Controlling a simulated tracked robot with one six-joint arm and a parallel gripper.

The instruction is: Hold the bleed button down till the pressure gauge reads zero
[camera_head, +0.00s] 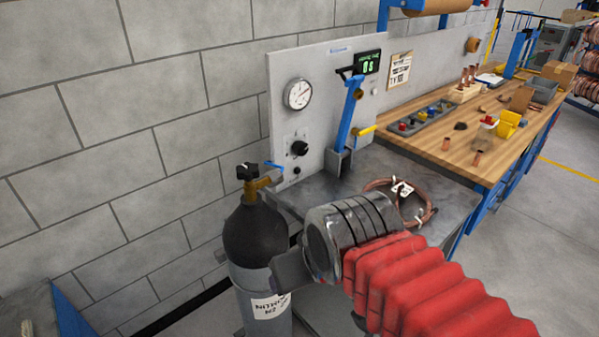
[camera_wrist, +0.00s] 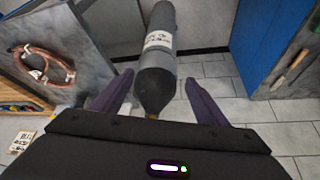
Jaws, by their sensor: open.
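The round white pressure gauge (camera_head: 298,94) is on the upper left of the grey panel (camera_head: 325,60); its needle is too small to read. Below it are a black knob (camera_head: 299,148) and a small dark round button (camera_head: 296,171). A small pale round part (camera_head: 376,87) sits at the panel's right. I cannot tell for certain which is the bleed button. My gripper (camera_wrist: 159,78) is open in the wrist view, its purple fingers apart with the gas cylinder (camera_wrist: 158,45) seen beyond them. In the head view my wrist hides most of the gripper, in front of and below the panel.
The grey cylinder (camera_head: 257,232) with a brass valve stands left of the panel. A copper coil (camera_head: 425,208) lies on the metal bench. A wooden bench (camera_head: 440,130) with several parts is at right.

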